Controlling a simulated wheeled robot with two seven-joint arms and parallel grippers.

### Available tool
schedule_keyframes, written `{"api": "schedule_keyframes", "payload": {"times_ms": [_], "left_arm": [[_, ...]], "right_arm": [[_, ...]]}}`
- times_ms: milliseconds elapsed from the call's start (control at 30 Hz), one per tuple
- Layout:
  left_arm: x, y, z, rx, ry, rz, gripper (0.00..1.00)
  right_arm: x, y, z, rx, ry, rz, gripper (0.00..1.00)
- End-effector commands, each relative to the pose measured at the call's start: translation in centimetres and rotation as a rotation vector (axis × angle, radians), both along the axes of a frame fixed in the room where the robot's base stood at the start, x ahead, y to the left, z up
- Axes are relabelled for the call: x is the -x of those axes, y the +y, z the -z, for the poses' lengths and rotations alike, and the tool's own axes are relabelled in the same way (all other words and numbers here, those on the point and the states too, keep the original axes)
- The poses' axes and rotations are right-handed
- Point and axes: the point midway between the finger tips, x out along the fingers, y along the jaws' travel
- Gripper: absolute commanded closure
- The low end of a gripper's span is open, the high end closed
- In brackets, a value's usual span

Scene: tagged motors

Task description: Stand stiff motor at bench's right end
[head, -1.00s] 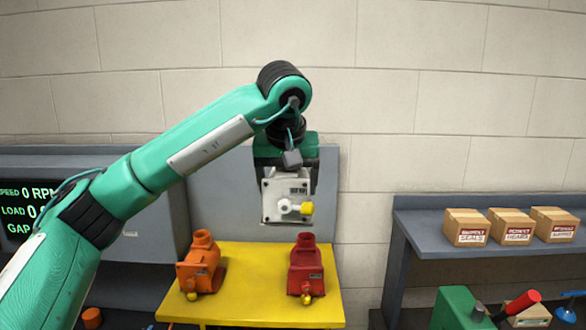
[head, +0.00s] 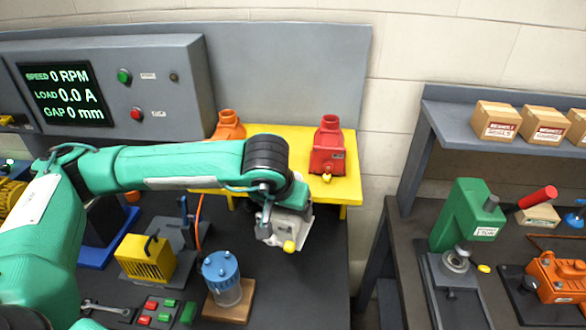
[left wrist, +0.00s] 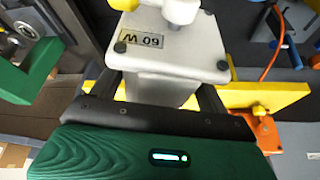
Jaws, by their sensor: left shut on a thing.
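My left gripper (left wrist: 158,98) is shut on a white motor (head: 285,226). The motor has a yellow knob and a pale tag, and it also shows in the left wrist view (left wrist: 172,45). It is held tilted in the head view, in front of the yellow stand and over the right part of the dark bench (head: 325,275). I cannot tell whether it touches the bench. An orange motor (head: 229,125) and a red motor (head: 328,150) stand on the yellow stand. My arm hides part of the orange one. My right gripper is not in view.
The yellow stand (head: 345,185) is close behind the held motor. A blue-lidded jar (head: 222,275) and a yellow finned block (head: 147,258) stand to its left. The bench's right end looks clear. A green press (head: 468,215) stands on another bench further right.

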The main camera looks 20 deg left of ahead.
Motion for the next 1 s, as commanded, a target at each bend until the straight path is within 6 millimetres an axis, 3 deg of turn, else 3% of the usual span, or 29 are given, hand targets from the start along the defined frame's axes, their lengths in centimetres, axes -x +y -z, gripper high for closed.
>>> {"api": "schedule_keyframes", "payload": {"times_ms": [200,467,700,1000], "left_arm": [[1.5,0.2,3.6,0.002,-0.004,0.030,0.93],[1.3,0.2,3.3,0.003,-0.005,0.026,0.93],[1.2,0.3,7.8,0.001,-0.008,0.026,0.93],[1.2,0.2,11.7,0.001,-0.008,0.026,0.93]], "right_arm": [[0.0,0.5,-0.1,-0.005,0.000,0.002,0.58],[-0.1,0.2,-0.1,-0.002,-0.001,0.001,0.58],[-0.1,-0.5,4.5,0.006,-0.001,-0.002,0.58],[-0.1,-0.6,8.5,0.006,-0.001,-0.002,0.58]]}}
